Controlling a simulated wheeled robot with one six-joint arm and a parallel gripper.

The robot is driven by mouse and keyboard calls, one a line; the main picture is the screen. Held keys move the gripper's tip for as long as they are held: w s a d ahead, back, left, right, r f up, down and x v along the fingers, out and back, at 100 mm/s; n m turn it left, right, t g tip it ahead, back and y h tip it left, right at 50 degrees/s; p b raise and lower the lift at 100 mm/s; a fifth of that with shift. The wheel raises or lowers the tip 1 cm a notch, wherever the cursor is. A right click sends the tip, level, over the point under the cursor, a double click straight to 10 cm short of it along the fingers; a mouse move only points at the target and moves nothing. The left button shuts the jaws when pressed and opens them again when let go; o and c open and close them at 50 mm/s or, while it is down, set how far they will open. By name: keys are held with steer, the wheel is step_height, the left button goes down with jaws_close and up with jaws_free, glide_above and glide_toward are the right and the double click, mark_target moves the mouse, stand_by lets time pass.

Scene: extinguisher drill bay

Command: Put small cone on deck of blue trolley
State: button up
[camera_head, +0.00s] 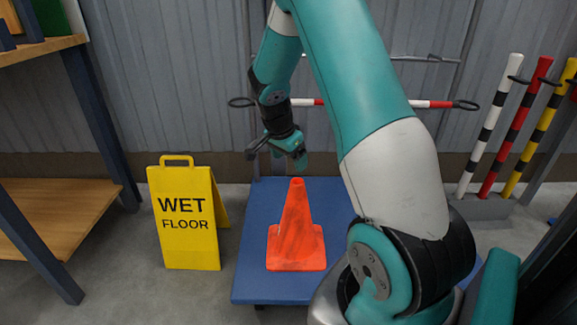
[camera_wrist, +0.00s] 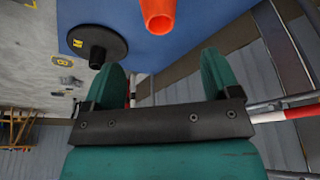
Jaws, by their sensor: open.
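The small orange cone (camera_head: 296,232) stands upright on the blue deck of the trolley (camera_head: 258,215), near its middle. My gripper (camera_head: 277,153) is open and empty, above and a little behind the cone's tip, apart from it. In the wrist view, the cone's top (camera_wrist: 157,14) shows at the upper edge, beyond the gap between my open fingers (camera_wrist: 162,78). The blue deck (camera_wrist: 195,20) lies behind it. My arm covers the right part of the trolley in the head view.
A yellow wet floor sign (camera_head: 188,222) stands just left of the trolley. A wooden-shelved rack (camera_head: 62,205) is at the left. Striped posts (camera_head: 490,135) stand at the right, and a red-white bar (camera_head: 432,104) runs behind. A black disc (camera_wrist: 92,30) shows beside the deck.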

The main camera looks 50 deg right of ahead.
steer(key=s+a+r+n+t+y, duration=0.1)
steer(key=a+r+n, duration=0.3)
steer(key=a, duration=0.4)
steer(key=s+a+r+n+y, duration=0.1)
steer(key=a+r+n+y, duration=0.2)
steer(key=a, duration=0.5)
steer(key=s+a+r+n+t, duration=0.1)
steer(key=a+r+n, duration=0.3)
steer(key=a+n, duration=0.3)
steer(key=s+a+r+n+g+y, duration=0.1)
steer(key=s+a+r+n, duration=0.1)
steer(key=s+a+n, duration=0.4)
steer(key=s+a+r+n+y, duration=0.2)
steer(key=s+a+n, duration=0.4)
steer(key=s+a, duration=0.3)
steer(key=s+r, duration=0.1)
steer(key=s, duration=0.1)
steer(key=shift+s+a+r+g+y, duration=0.2)
steer(key=shift+s+g+y, duration=0.1)
steer(key=shift+s+g, duration=0.1)
